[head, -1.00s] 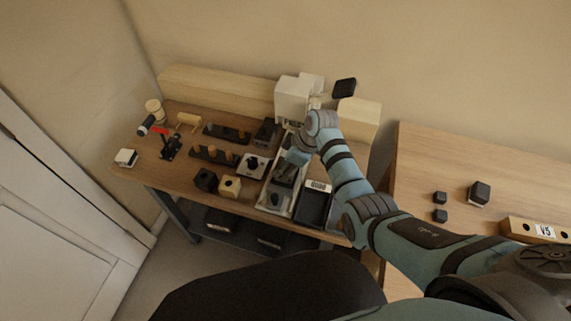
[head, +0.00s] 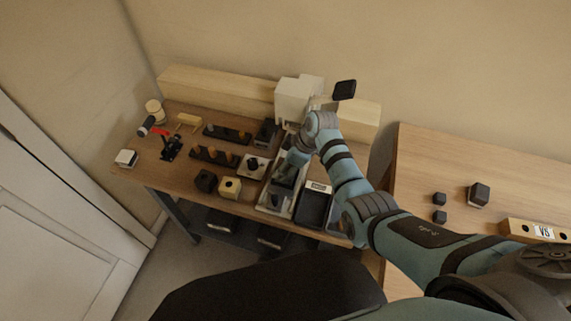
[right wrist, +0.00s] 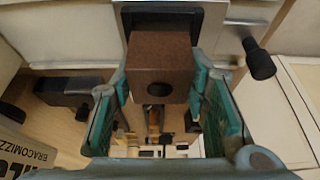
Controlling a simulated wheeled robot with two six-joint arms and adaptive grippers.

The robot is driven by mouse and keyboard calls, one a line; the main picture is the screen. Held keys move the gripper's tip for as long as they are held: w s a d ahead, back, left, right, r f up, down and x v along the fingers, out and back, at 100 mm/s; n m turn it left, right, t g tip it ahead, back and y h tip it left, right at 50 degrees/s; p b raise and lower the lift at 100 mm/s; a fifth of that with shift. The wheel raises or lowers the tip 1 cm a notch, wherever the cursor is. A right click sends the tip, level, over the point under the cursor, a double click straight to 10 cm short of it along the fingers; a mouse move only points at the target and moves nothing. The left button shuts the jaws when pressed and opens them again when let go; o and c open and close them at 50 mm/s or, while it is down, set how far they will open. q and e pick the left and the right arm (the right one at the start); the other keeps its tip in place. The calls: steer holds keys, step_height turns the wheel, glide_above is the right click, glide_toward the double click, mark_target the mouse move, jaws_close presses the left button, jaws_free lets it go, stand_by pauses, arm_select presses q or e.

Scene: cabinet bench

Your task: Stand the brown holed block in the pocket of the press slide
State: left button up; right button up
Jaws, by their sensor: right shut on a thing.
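The brown holed block (right wrist: 160,62) is a dark brown cube in the right wrist view, with a round hole in the face toward the camera. My right gripper (right wrist: 160,88) is shut on it, one teal finger on each side. The block is in front of a dark pocket frame (right wrist: 132,20) on the pale press slide (right wrist: 228,30); whether its far end is inside the pocket is hidden. In the head view, my right gripper (head: 287,172) is over the pale tray-like slide (head: 290,205), and the block is not clearly visible. My left gripper is not in view.
The white press body (head: 295,98) stands behind. A black tray (head: 314,206) is right of the slide. A dark cube (head: 206,181) and a tan holed cube (head: 230,187) are left. A black knob (right wrist: 259,60) sticks out on the right in the wrist view.

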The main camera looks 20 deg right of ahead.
steer(key=shift+s, duration=0.15)
steer(key=shift+f+b, duration=0.3)
steer(key=shift+f, duration=0.4)
stand_by(0.7)
steer(key=shift+s, duration=0.1)
steer(key=o, duration=1.2)
steer(key=shift+f, duration=0.15)
steer(key=shift+o, duration=0.2)
steer(key=shift+o, duration=0.7)
